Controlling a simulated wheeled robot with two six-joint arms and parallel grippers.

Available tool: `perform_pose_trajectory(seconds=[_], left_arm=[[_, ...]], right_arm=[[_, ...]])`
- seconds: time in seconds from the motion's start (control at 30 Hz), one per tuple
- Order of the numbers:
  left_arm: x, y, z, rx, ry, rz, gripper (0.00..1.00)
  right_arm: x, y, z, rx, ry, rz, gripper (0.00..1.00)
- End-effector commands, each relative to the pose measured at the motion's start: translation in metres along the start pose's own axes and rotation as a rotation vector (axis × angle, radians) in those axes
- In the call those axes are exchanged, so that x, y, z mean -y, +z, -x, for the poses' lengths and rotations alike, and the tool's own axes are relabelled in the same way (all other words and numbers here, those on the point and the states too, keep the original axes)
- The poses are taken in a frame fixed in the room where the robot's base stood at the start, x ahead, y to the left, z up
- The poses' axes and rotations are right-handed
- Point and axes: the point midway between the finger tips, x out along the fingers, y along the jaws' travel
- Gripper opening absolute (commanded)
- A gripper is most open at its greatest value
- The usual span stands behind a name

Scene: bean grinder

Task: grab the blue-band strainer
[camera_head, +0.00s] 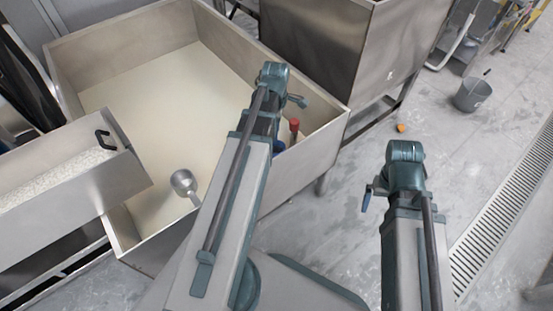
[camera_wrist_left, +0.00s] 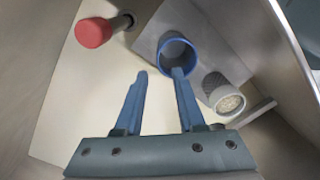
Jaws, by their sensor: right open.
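The blue-band strainer (camera_wrist_left: 164,42), a cup with a blue rim, is in the upper middle of the left wrist view, on a grey surface. In the head view, a small blue patch (camera_head: 278,146) shows beside my left arm; I cannot tell if it is the strainer. My left gripper (camera_wrist_left: 160,73) is open and empty, its right fingertip overlapping the strainer's near rim; contact is unclear. My right gripper (camera_head: 367,200) is open, small in view, over the floor right of the bin.
A red-topped object (camera_wrist_left: 93,32) also stands in the bin, as does a grey mesh strainer (camera_wrist_left: 223,92) with pale contents. The large metal bin (camera_head: 325,125) has raised walls. A metal ladle (camera_head: 183,183) and a tray of grains (camera_head: 85,190) are at left.

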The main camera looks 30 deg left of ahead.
Motion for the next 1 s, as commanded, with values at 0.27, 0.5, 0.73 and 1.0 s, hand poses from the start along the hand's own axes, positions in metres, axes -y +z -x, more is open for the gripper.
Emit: perform_pose_trajectory(seconds=[0.27, 0.5, 0.73, 1.0], left_arm=[[0.000, 0.000, -0.048, 0.000, 0.000, -0.001, 0.39], [0.000, 0.001, -0.066, 0.000, 0.000, -0.001, 0.39], [0.000, 0.001, -0.068, 0.000, 0.000, -0.002, 0.39], [-0.002, 0.004, -0.096, 0.000, 0.000, -0.002, 0.39]], right_arm=[[0.006, -0.003, -0.048, -0.003, -0.003, 0.007, 1.00], [0.008, -0.005, -0.066, -0.004, -0.006, 0.012, 1.00], [0.009, -0.005, -0.067, -0.004, -0.006, 0.012, 1.00], [0.012, -0.007, -0.095, -0.005, -0.007, 0.010, 1.00]])
